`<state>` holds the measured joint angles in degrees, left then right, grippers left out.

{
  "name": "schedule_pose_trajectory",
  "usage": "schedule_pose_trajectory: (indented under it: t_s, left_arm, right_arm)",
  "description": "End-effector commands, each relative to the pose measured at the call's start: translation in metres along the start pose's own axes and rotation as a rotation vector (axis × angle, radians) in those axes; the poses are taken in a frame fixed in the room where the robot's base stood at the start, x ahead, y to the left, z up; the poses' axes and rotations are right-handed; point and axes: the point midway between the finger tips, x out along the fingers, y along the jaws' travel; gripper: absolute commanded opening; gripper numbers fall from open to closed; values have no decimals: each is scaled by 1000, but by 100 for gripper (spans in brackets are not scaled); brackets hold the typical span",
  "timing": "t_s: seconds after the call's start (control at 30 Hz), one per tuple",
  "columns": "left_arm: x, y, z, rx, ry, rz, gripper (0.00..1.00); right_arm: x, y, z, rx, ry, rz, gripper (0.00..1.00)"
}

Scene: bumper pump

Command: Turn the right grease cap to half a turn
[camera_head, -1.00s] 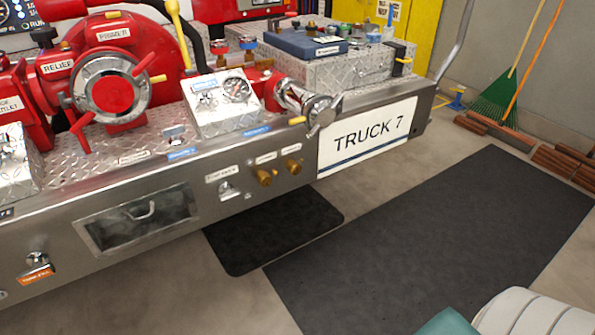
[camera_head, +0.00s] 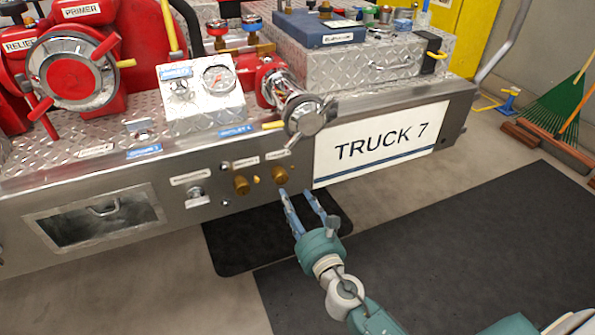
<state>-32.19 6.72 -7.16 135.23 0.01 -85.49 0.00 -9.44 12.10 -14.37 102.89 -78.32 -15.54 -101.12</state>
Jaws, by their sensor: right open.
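Two brass grease caps stick out of the bumper's steel front face. The right grease cap (camera_head: 280,174) is just left of the TRUCK 7 sign, under a small label. I cannot tell whether a fingertip touches the cap. My left gripper is not in view.
A chrome outlet (camera_head: 302,116) with a yellow-tipped lever juts out above the caps. The TRUCK 7 sign (camera_head: 380,145) is to the right. Dark mats (camera_head: 440,240) cover the floor.

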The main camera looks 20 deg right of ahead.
Motion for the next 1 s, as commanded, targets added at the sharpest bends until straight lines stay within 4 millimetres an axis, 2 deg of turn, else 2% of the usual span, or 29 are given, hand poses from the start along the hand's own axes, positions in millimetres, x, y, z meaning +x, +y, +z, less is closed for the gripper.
schedule_pose_trajectory:
  t_s: [0.17, 0.37, 0.6, 0.77, 1.0]
  left_arm:
    - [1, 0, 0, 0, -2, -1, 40]
    - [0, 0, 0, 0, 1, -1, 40]
    - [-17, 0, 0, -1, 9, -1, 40]
    - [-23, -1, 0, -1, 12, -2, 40]
    - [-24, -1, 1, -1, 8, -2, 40]
  right_arm:
    - [21, 0, 3, -13, -6, 1, 51]
    - [60, 0, 2, -10, -5, 0, 51]
    - [96, 0, 1, -8, -3, -1, 51]
    - [105, 0, 1, -7, -2, 0, 51]
    - [107, 0, 1, -7, -2, 0, 51]
